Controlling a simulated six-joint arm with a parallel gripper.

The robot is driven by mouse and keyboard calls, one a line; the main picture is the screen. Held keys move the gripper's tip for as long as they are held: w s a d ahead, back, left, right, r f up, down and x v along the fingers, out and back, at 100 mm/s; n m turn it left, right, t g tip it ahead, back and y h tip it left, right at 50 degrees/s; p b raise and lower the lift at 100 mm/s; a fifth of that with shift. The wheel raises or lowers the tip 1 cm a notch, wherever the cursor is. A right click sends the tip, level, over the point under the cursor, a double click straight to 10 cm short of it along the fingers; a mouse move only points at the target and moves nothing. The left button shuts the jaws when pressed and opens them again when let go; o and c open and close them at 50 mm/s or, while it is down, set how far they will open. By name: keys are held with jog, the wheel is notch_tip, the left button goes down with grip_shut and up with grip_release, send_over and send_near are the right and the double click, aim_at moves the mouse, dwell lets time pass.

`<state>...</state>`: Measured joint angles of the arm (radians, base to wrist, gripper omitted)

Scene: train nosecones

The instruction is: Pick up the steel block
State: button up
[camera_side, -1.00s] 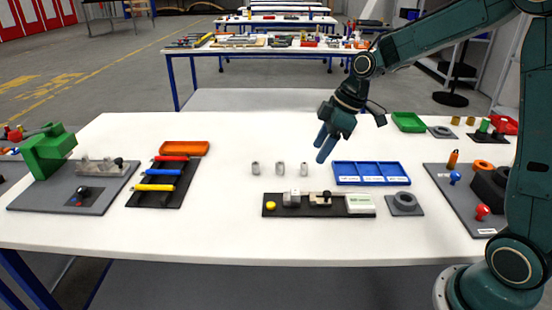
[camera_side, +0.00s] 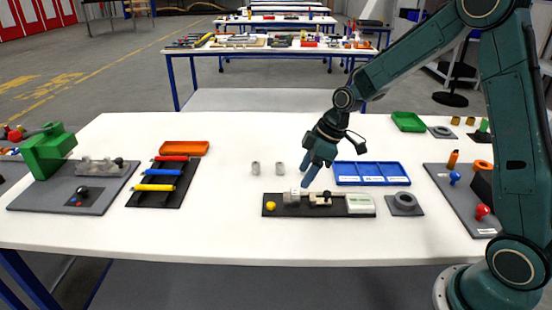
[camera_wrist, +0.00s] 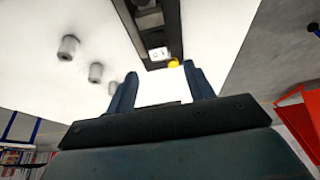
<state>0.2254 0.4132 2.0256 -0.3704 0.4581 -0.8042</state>
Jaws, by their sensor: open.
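A small grey metallic block (camera_side: 291,198) sits on the black board (camera_side: 328,212), between a yellow knob (camera_side: 270,206) and a tan-and-black piece (camera_side: 320,199). I take it for the steel block. In the wrist view a pale block (camera_wrist: 158,53) shows on the board beside the yellow knob. My gripper (camera_side: 306,184) is above the board, close to the block's upper right in the side view. In the wrist view my gripper's fingers (camera_wrist: 160,84) are spread apart with nothing between them. The fingertips look apart from the block.
Small grey cylinders (camera_side: 255,168) stand behind the board; the wrist view shows three (camera_wrist: 96,72), one hidden by my gripper in the side view. White tabletop is clear in front.

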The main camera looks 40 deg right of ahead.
aim_at(295, 192)
jog(key=shift+w+a+f, duration=0.15)
jog(key=shift+f, duration=0.35)
jog(key=shift+x, duration=2.55)
grip_shut()
jog(key=shift+r, duration=0.1)
notch_tip(295, 192, up, 20)
